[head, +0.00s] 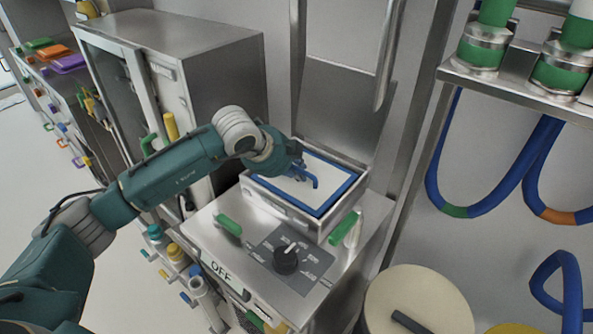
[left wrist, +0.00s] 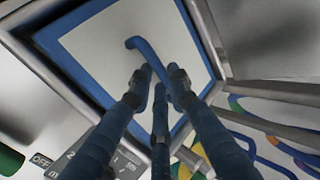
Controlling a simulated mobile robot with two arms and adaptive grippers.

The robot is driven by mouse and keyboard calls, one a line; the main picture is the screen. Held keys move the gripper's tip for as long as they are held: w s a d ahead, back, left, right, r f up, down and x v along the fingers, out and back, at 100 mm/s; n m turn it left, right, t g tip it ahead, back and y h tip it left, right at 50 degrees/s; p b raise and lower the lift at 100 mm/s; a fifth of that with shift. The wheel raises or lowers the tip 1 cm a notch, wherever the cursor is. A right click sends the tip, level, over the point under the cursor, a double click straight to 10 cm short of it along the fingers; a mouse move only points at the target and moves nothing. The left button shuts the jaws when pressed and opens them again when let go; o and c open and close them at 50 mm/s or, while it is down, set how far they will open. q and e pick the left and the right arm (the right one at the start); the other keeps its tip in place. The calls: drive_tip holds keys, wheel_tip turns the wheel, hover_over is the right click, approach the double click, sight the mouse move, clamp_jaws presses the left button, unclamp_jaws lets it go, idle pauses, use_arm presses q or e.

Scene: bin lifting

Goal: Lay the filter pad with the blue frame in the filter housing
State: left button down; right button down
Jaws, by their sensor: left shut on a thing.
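The filter pad (head: 331,182) is a white panel with a blue frame and a bent blue handle (head: 313,180). It lies inside the rim of the open metal filter housing (head: 340,218), roughly level with it. I cannot tell whether it rests on the bottom. My left gripper (head: 300,173) is over the pad and shut on its handle. In the left wrist view the pad (left wrist: 95,38) fills the upper middle, and the fingers of my left gripper (left wrist: 158,80) close around the handle (left wrist: 138,44). My right gripper is not in view.
Below the housing, the metal machine top carries a black dial (head: 287,260) and green handles (head: 229,225). A steel cabinet (head: 225,75) stands behind my left arm. A round beige lid (head: 425,300) is at front right, and blue hoses (head: 437,190) hang at right.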

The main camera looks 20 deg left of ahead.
sight(298, 181)
use_arm(q)
drive_tip(key=shift+f+b, duration=1.05)
drive_tip(key=shift+b, duration=0.1)
drive_tip(key=shift+f+b, duration=0.25)
drive_tip(key=shift+b, duration=0.05)
drive_tip(key=shift+f+b, duration=0.3)
drive_tip(key=shift+b, duration=0.1)
idle(1.0)
drive_tip(key=c, duration=1.6)
unclamp_jaws()
drive_tip(key=shift+o, duration=0.2)
drive_tip(key=shift+s+f, duration=0.1)
drive_tip(key=v, duration=1.2)
drive_tip(key=shift+a, duration=0.1)
